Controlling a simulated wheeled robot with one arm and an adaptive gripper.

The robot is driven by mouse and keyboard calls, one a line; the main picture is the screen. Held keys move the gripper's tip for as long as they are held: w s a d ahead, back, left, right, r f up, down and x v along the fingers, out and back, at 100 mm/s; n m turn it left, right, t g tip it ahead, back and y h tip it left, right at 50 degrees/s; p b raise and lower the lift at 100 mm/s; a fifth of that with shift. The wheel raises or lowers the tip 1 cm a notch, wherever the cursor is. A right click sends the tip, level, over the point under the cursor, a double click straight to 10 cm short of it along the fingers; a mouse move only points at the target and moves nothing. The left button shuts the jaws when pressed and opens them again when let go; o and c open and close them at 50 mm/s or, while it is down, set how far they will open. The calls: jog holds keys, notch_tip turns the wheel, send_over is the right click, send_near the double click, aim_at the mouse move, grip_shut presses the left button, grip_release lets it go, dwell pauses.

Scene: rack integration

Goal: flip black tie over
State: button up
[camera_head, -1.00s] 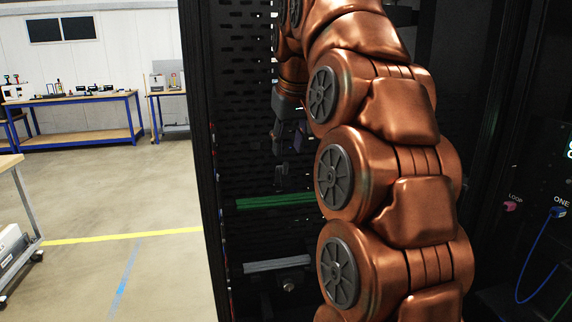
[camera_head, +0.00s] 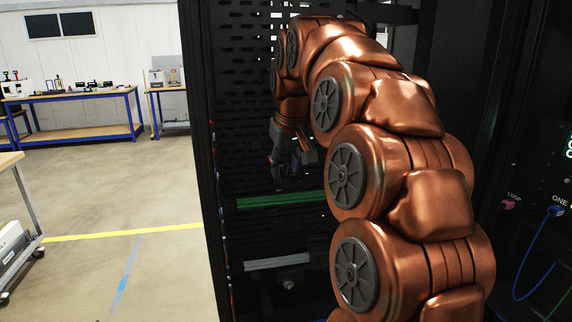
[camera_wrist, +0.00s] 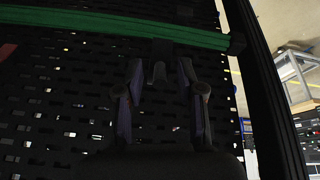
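My gripper (camera_wrist: 160,64) is open in the wrist view, with its two dark fingers apart and pointing toward a green bar (camera_wrist: 85,22). A small black piece (camera_wrist: 158,73) shows between the fingers, just below the bar. It may be the black tie, but the dark background hides its outline and I cannot tell whether it is touched. In the head view my gripper (camera_head: 283,172) hangs inside the rack, just above the green bar (camera_head: 275,201). The tie cannot be made out there.
The perforated black rack panel (camera_head: 245,100) stands behind my gripper. A grey bar (camera_head: 277,262) crosses the rack lower down. A blue cable (camera_head: 535,240) hangs at the right. The open floor (camera_head: 150,200) is left of the rack.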

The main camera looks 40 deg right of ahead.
grip_shut()
dwell(0.7)
